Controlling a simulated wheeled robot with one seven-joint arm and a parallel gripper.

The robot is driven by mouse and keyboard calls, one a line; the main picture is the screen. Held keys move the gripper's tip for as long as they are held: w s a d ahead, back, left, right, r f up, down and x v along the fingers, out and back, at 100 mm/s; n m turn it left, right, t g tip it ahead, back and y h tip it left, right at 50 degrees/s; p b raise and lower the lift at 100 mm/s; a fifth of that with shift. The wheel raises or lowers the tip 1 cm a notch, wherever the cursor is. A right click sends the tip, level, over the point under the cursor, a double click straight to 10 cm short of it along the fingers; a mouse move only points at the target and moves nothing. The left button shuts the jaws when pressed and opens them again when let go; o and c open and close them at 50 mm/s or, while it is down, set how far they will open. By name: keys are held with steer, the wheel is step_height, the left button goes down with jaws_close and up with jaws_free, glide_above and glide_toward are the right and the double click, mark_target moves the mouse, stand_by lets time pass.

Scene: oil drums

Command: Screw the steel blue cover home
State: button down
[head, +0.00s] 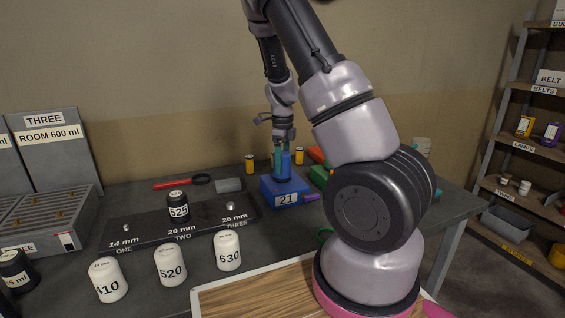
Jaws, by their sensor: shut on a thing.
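The steel blue cover (286,166) is a small upright blue cylinder above the blue box marked 21 (284,194), toward the back of the table. My gripper (282,155) points straight down from above and is shut on the cover. The cover appears upright and over the top of the box. I cannot tell whether its lower edge touches the box or how deep any thread is engaged. The contact between the fingers and the cover is small in this view.
A dark tray (146,232) labelled 14, 20 and 26 mm holds a black bottle marked 525 (178,207). White bottles 410 (108,280), 520 (170,265) and 630 (227,251) stand in front. A green block (318,176) and purple piece (311,197) lie right of the box.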

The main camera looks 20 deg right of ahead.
steer(key=m, duration=0.2)
steer(key=shift+m, duration=0.4)
steer(key=m, duration=0.2)
steer(key=shift+m, duration=0.4)
steer(key=m, duration=0.3)
steer(key=shift+m, duration=0.3)
steer(key=shift+m, duration=1.1)
steer(key=m, duration=0.4)
